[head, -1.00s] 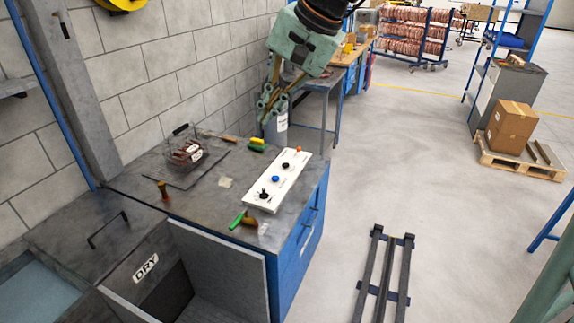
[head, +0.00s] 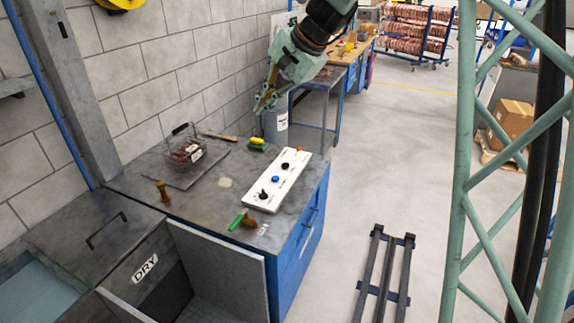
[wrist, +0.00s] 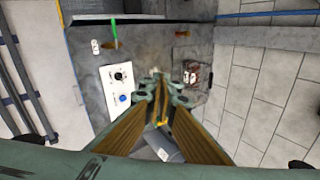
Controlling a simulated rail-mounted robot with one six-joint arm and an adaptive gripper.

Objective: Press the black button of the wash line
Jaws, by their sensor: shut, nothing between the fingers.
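The white wash-line panel (head: 272,190) lies on the grey bench top. It carries a black knob (head: 263,194) at its near end, a blue button (head: 275,179), a black button (head: 285,166) and a small orange-red piece at its far end. In the wrist view my gripper (wrist: 160,84) is right of the panel (wrist: 114,88). There the knob (wrist: 118,76) and blue button (wrist: 123,98) show, and the fingers hide the panel's far part.
A wire basket (head: 186,152) with brownish pieces stands on a dark plate on the bench. Green-handled (head: 237,221) and yellow (head: 257,141) items lie near the panel. A grey canister (head: 275,127) stands behind the bench. An open DRY bin (head: 145,268) is in front.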

